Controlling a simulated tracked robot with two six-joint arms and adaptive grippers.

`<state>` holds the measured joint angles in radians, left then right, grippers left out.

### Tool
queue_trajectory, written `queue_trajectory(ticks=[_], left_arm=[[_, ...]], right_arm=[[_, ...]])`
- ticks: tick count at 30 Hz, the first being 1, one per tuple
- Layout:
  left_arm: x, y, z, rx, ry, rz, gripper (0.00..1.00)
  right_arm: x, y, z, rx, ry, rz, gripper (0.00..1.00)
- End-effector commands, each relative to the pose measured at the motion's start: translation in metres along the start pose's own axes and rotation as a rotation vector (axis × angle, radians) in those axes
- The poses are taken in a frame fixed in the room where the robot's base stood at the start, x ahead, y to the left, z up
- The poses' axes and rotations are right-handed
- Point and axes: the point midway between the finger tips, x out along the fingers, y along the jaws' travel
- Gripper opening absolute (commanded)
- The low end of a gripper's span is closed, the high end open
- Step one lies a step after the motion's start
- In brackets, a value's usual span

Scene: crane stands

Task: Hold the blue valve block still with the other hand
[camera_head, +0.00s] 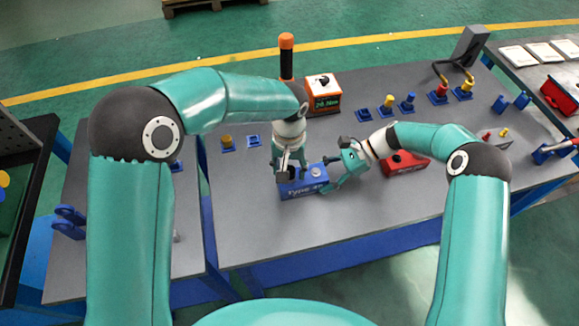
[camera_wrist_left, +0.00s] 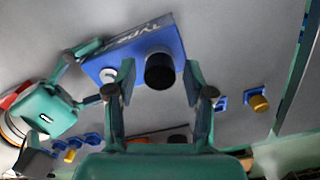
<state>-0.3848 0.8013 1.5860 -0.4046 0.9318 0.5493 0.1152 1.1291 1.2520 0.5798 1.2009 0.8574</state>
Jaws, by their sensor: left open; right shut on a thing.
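The blue valve block (camera_head: 303,190), with white lettering on its front, lies on the grey table; in the left wrist view the block (camera_wrist_left: 130,54) carries a black round knob (camera_wrist_left: 160,71) and a smaller silver one (camera_wrist_left: 108,76). My left gripper (camera_head: 287,172) is open and points down over the block's left part. In its wrist view the fingers stand on either side of the black knob, apparently not closed on it. My right gripper (camera_head: 328,174) comes from the right and is shut on the block's right end, one finger on each long side.
A red block (camera_head: 404,163) lies just right of my right gripper. An orange box (camera_head: 322,95) and an orange-topped post (camera_head: 286,57) stand behind. Yellow and blue pegs (camera_head: 388,104) stand at the back right. The table's front is clear.

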Motion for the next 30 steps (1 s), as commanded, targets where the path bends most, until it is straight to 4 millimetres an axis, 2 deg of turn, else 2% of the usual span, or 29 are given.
queue_trajectory(ticks=[3,8,21,30], left_arm=[[0.0,0.0,0.0001,-0.154,0.0,0.0,0.53],[-0.0001,0.0,0.0001,-0.29,0.001,0.0,0.53],[-0.0001,0.0003,-0.0001,-0.302,0.001,0.0,0.51],[0.0,0.0003,-0.0001,-0.301,0.001,0.0,0.01]], right_arm=[[0.0001,0.0001,0.0001,0.0,0.0,0.001,0.15],[0.0001,0.0001,0.0,0.0,0.0,0.001,0.15],[0.0001,0.0001,0.0,0.0,0.0,0.001,0.15],[0.0001,0.0002,0.0,0.0,0.0,0.001,0.15]])
